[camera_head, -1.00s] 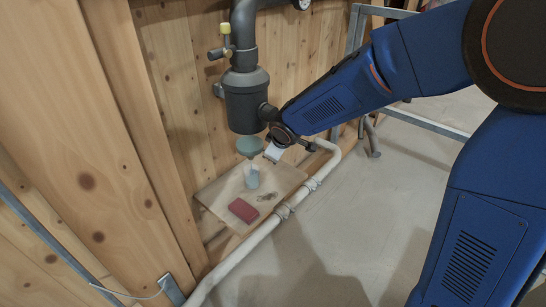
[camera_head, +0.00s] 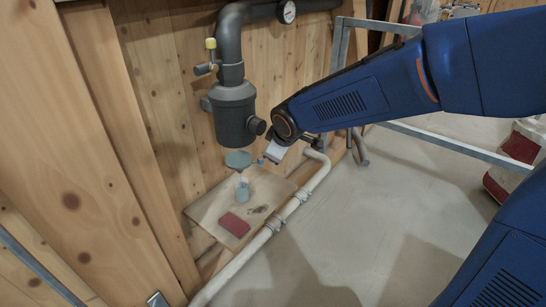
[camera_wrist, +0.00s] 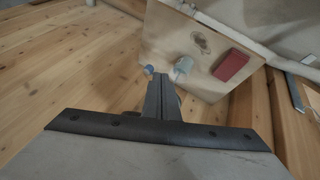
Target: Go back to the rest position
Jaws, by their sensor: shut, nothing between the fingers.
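My gripper (camera_head: 267,157) is to the right of the dark grey filter housing (camera_head: 236,116), below its side outlet and apart from the housing. In the wrist view its fingers (camera_wrist: 160,82) are together with nothing between them. A teal funnel-like piece (camera_head: 238,159) sits under the housing. A small blue round thing (camera_wrist: 148,69) shows beside the fingertips in the wrist view; I cannot tell what it belongs to.
A grey metal frame (camera_head: 440,141) stands right. The floor (camera_head: 350,220) in front is clear.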

